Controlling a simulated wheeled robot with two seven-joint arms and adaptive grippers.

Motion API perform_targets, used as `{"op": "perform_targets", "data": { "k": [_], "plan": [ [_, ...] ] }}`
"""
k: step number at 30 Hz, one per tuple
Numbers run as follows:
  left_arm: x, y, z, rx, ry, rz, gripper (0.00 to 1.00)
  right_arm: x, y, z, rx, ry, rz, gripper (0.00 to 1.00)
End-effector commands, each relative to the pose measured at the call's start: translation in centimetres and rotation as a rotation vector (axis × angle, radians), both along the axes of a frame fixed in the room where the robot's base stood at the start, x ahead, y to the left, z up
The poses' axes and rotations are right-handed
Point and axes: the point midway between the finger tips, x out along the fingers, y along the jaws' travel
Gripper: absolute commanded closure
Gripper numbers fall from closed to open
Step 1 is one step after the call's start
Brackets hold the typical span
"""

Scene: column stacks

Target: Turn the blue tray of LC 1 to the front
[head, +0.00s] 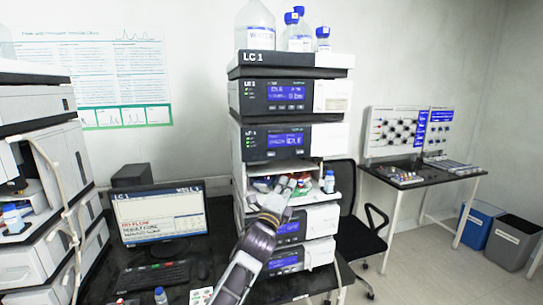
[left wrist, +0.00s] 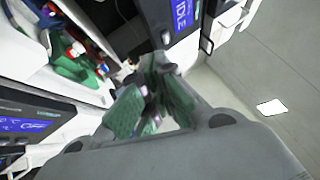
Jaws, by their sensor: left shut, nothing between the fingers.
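The LC 1 stack (head: 290,58) stands in the middle of the head view, with an open compartment between its modules. My left gripper (head: 283,187) is at the mouth of that compartment, shut and empty. In the left wrist view its green-padded fingers (left wrist: 152,100) are together. Coloured pieces (head: 262,184) show in the compartment behind and left of the gripper, partly hidden by it. The left wrist view shows a green tray (left wrist: 76,70) with red and white tops near it. I cannot clearly make out the blue tray. My right gripper is not in view.
A small blue-capped bottle (head: 329,182) stands at the compartment's right side. Bottles (head: 298,32) stand on top of the stack. A monitor (head: 162,217) and keyboard (head: 152,277) are on the bench at left. A black chair (head: 362,232) stands right of the stack.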

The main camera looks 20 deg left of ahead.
Motion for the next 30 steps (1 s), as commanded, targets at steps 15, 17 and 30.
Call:
{"op": "perform_targets", "data": {
  "k": [15,17,30],
  "plan": [
    [-2.3,-0.2,6.1,0.073,-0.111,0.028,1.00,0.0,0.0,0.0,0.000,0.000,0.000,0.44],
    [-2.3,-0.2,6.1,0.073,-0.110,0.029,1.00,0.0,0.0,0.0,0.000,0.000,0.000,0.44],
    [-1.8,0.1,6.0,0.072,-0.110,0.027,1.00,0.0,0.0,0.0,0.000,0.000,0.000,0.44]
  ]
}}
